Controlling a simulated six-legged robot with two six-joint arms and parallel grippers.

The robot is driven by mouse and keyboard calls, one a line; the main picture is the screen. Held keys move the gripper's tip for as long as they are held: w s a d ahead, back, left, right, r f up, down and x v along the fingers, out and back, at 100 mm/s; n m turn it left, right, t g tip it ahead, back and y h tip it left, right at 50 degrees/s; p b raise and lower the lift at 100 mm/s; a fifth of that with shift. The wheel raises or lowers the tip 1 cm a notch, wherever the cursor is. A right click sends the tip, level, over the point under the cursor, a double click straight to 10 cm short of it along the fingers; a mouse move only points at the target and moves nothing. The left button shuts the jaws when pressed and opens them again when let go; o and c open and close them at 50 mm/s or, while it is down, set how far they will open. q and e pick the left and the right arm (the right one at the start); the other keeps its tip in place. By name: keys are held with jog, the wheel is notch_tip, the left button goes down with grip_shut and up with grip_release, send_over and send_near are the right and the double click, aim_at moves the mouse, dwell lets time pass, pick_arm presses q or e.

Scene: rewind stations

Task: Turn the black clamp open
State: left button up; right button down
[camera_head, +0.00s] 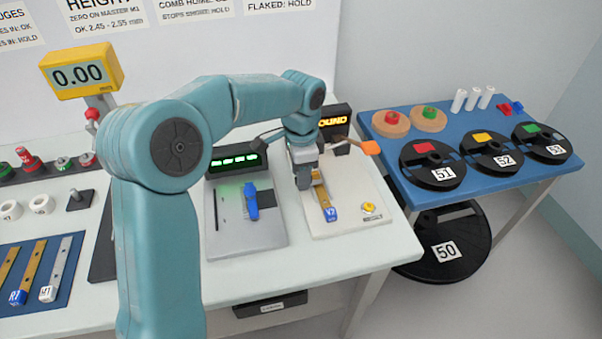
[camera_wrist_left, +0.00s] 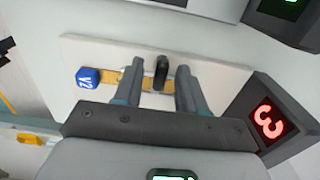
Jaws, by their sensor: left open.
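The black clamp (camera_wrist_left: 161,72) is a small dark upright piece over a brass strip with a blue end marked V2 (camera_wrist_left: 88,78). In the left wrist view it stands between the two fingers of my left gripper (camera_wrist_left: 158,80), with a gap on each side. My left gripper (camera_head: 303,182) is open and points down over the light plate (camera_head: 348,222) in the head view. There the strip's blue end (camera_head: 330,214) sticks out in front of the gripper, and the gripper hides the clamp. My right gripper is not in view.
A dark display box (camera_head: 335,125) and a lever with an orange end (camera_head: 371,147) stand behind the gripper. A yellow knob (camera_head: 370,208) is on the plate. A grey station with a blue handle (camera_head: 251,200) is to the left. A blue table (camera_head: 385,178) holds black reels.

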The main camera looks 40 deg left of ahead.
pick_arm(q)
jog(key=shift+a+f, duration=0.1)
jog(key=shift+c, duration=0.3)
grip_shut()
jog(key=shift+n, duration=0.4)
jog(key=n+p, duration=0.1)
jog(key=n, duration=0.6)
jog(key=shift+d+n, duration=0.2)
jog(key=shift+n, duration=0.1)
jog(key=n, duration=0.4)
jog(key=shift+d+n+p, duration=0.15)
jog(key=shift+n+p, duration=0.15)
jog(key=shift+p, duration=0.05)
jog(key=n, duration=0.4)
jog(key=shift+w+n, duration=0.15)
jog(key=shift+n, duration=0.25)
